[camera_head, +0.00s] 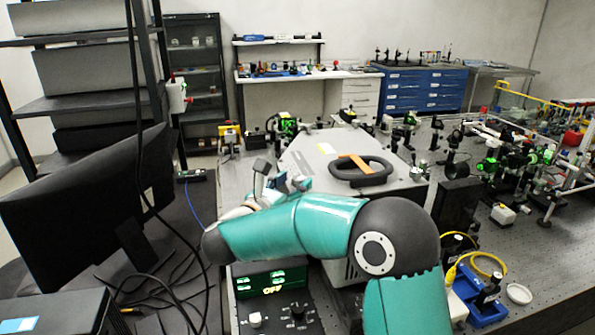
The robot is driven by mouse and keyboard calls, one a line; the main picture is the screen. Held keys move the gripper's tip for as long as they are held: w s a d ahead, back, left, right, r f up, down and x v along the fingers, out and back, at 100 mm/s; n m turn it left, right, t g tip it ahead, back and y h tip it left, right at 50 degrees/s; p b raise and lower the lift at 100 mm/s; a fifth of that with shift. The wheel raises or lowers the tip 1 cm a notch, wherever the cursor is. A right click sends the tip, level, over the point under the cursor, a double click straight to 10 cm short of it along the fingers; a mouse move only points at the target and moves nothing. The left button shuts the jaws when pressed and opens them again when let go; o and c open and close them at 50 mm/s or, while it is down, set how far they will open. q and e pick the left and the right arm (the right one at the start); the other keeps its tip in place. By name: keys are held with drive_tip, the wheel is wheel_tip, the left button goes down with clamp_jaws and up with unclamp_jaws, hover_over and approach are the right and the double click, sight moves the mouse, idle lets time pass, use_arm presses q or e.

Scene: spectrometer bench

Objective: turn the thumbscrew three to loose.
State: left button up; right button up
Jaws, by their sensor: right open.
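A large grey instrument housing (312,152) stands on the bench, with a black ring-shaped handle (338,179) and an orange strip (352,161) on its lid. My right arm reaches in from the lower right and bends left across the front of the housing. My right gripper (276,181) is small in the picture, open, at the housing's left front edge. I cannot make out thumbscrew three; it may be hidden by the arm or too small. I cannot tell whether the gripper touches anything. My left gripper is not in view.
A black monitor (75,215) stands at left, with loose cables beside it. Optics crowd the perforated bench (545,262) at right. A blue holder (466,284) stands near the lower right.

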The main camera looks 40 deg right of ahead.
drive_tip(key=shift+x, duration=1.3)
drive_tip(key=shift+c, duration=0.3)
clamp_jaws()
